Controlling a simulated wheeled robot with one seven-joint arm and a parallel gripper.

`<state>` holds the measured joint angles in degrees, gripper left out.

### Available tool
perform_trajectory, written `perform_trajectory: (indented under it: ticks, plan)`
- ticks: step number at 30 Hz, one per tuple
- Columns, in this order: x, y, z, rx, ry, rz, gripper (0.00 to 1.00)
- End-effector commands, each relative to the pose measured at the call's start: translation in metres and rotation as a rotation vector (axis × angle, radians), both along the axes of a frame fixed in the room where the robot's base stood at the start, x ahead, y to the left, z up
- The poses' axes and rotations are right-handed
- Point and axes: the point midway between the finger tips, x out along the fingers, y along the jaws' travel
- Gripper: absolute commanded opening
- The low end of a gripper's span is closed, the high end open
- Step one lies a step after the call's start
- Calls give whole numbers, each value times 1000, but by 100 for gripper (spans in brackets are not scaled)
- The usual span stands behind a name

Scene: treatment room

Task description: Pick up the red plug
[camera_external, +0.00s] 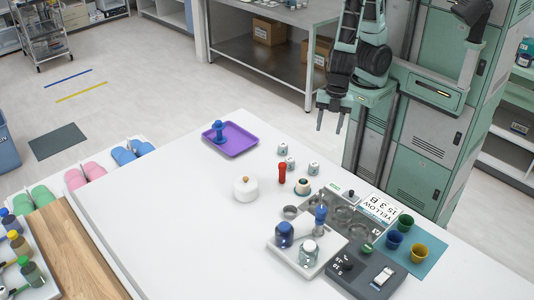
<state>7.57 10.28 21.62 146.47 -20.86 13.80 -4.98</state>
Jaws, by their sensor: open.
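The red plug (282,173) stands upright on the white table (190,225), near its far side in the camera view. It is small and narrow with a knobbed top. My gripper (329,128) points downward with its two dark fingers apart and nothing between them. It appears above and to the right of the red plug in the picture, clear of it. How high it is over the table is hard to tell.
White lettered cubes (283,149) lie close beyond the plug. A white lidded pot (246,188) stands left of it. A purple tray (240,143) holds a blue plug (219,130). A grey tray with bottles (283,235) and coloured cups (405,223) are nearer and right.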

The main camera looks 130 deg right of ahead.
Motion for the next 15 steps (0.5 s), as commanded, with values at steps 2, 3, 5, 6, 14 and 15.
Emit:
perform_trajectory:
  ticks: [2, 3, 5, 6, 14, 15]
  plan:
    - [14, -31, -26, 18, -20, -6, 48]
    - [20, -45, -36, 32, -34, -2, 48]
    - [26, -64, -51, 56, -58, 4, 48]
    - [29, -76, -61, 75, -74, 10, 48]
    - [25, -141, -117, 253, -215, 28, 48]
    - [22, -148, -123, 287, -245, 29, 48]
